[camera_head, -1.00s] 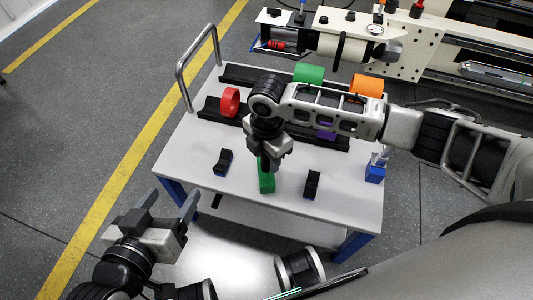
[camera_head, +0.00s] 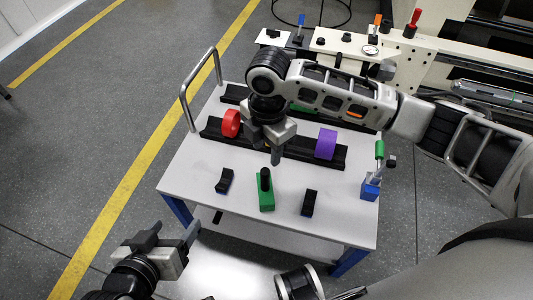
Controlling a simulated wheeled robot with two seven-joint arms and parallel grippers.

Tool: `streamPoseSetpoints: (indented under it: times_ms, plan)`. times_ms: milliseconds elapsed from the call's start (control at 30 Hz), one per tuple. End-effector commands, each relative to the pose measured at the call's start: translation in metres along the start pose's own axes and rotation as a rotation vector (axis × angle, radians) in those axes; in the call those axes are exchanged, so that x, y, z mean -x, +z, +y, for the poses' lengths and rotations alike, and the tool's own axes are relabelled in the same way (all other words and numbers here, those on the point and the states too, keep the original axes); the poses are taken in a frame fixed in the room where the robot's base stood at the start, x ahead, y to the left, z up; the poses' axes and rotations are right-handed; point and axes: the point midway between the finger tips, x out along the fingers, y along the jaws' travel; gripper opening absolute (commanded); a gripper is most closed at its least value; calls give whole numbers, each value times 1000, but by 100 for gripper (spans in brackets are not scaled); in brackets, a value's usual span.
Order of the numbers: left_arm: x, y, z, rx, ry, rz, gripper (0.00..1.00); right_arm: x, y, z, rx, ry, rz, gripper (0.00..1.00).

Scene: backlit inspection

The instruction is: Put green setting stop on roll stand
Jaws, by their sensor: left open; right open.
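The green setting stop (camera_head: 266,199), a green block with a black round post, stands on the white table near its front middle. A black two-rail roll stand (camera_head: 300,151) lies across the table behind it. My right gripper (camera_head: 268,150) is open and empty above the front rail, behind and clear of the stop. My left gripper (camera_head: 168,237) is open and empty off the table's front left corner. My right arm hides much of the rear rail.
A blue holder (camera_head: 371,187) with a green-handled tool (camera_head: 379,150) is at the right edge. A metal handle (camera_head: 184,100) rises at the left. The front tabletop is mostly clear.

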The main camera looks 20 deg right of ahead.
Motion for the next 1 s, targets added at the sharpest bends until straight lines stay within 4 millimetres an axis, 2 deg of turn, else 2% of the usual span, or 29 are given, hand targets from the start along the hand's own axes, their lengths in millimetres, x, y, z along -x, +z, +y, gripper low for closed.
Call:
streamPoseSetpoints:
  times_ms: [67,133,267,300,400,500,633,800,1000]
  plan:
    - [-1,1,-2,2,-4,-9,68,1,-5,-1,-9,7,14,43]
    - [-2,1,-2,1,-5,-9,68,-7,-19,-2,-38,32,57,43]
    - [-2,0,-3,1,-5,-6,68,-31,-68,-8,-188,131,225,43]
    - [-2,0,-2,1,-5,-6,68,-36,-85,-9,-264,171,295,43]
    - [-2,0,-2,1,-4,-5,68,-42,-117,-14,-496,266,476,43]
    - [-2,-1,-2,1,-3,-5,68,-42,-129,-21,-758,349,634,43]
    - [-2,-1,-1,1,-1,-4,68,-42,-118,-38,-1102,450,781,43]
    - [-1,1,1,1,1,-7,68,-42,-84,-69,-1424,568,859,43]
    - [0,3,1,1,2,-10,68,-41,-63,-88,-1557,635,875,43]
